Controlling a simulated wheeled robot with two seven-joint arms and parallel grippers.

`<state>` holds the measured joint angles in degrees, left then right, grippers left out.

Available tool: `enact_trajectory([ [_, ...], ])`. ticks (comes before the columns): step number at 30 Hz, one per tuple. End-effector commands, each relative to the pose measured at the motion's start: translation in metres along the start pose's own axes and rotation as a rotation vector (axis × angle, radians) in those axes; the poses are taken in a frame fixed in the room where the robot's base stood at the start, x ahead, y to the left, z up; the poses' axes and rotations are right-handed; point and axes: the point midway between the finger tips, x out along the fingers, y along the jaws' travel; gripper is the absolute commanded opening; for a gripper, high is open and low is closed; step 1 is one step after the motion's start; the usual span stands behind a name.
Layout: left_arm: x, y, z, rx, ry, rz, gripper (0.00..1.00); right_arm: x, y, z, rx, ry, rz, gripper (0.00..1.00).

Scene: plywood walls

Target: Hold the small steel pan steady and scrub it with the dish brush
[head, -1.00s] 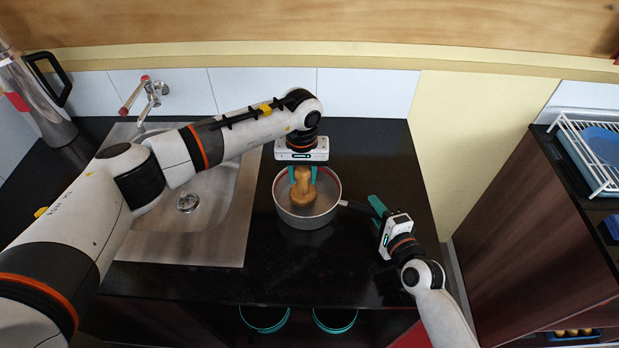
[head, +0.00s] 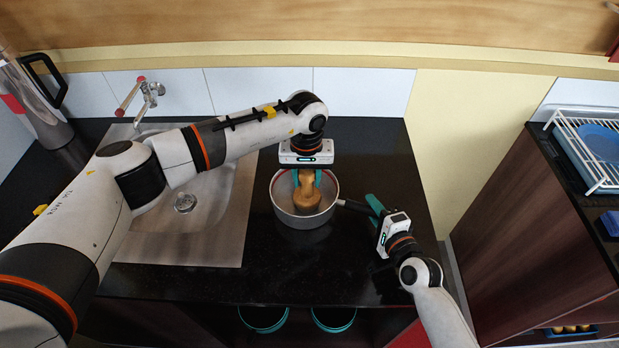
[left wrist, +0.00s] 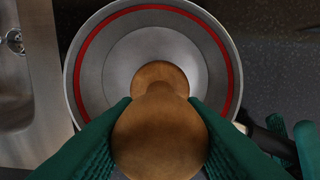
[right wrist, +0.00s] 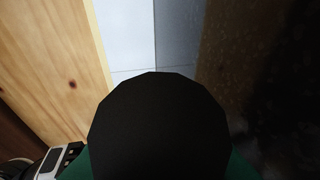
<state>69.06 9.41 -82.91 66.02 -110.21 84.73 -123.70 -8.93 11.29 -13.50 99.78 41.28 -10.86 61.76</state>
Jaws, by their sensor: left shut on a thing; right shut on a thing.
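The small steel pan (head: 279,213) stands on the dark counter, a red ring inside its rim; it also shows in the left wrist view (left wrist: 97,75). My left gripper (head: 306,178) is shut on the wooden dish brush (head: 308,198), over the pan's inside. In the left wrist view the brush (left wrist: 160,140) is between the green fingers; its lower end is inside the pan, and any bristles are hidden. My right gripper (head: 375,208) is shut on the pan's black handle (head: 352,205), right of the pan. The handle's dark rounded end (right wrist: 155,125) fills much of the right wrist view.
A steel sink (head: 222,225) with a tap (head: 150,92) is left of the pan. A tall metal jug (head: 30,105) stands at the far left. Counter (head: 300,265) in front of the pan is clear. A white rack (head: 575,150) stands on the right cabinet.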

Motion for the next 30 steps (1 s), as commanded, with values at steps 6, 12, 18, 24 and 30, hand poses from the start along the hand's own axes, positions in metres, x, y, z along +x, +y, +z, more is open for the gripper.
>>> enact_trajectory([
  [6,0.0,0.016,0.014,-0.002,0.0,0.003,0.14,0.0,-0.001,0.0,0.001,0.0,-0.001,0.0],
  [12,-0.004,0.025,0.023,0.0,-0.002,0.002,0.14,0.0,0.0,0.0,0.001,0.0,-0.001,0.0],
  [18,-0.031,0.025,0.022,0.001,-0.002,0.001,0.14,0.0,-0.001,0.0,0.0,0.0,-0.001,0.0],
  [24,-0.049,0.025,0.022,0.001,-0.002,0.001,0.14,0.0,-0.001,0.0,0.0,0.0,-0.001,0.0],
  [30,-0.067,0.025,0.023,0.0,-0.003,0.002,0.14,0.0,-0.001,0.0,0.0,0.0,-0.001,0.0],
])
